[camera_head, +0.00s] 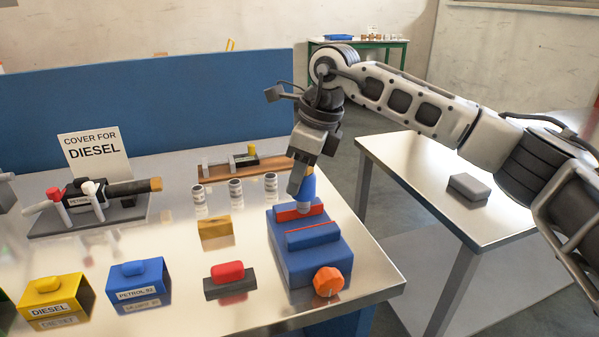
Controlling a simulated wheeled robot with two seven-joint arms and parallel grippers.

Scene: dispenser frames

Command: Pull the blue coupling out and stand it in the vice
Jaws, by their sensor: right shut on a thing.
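The blue coupling (309,187) is upright, with a little yellow at its top and a pale lower end. My right gripper (302,180) points down and is shut on it, hiding its left side. The blue vice (318,262) with red jaw faces stands near the table's right edge, an orange knob (328,281) at its front. The coupling's lower end is at the vice's jaws; I cannot tell whether it touches them. My left gripper is not in view.
Left of the vice are a red-topped block (228,275), a yellow block (215,232) and several striped cylinders (236,191). Blue (138,275) and yellow (55,295) covers stand at the front left. A nozzle (120,188) rests by the DIESEL sign (95,155). A second table (430,180) is at right.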

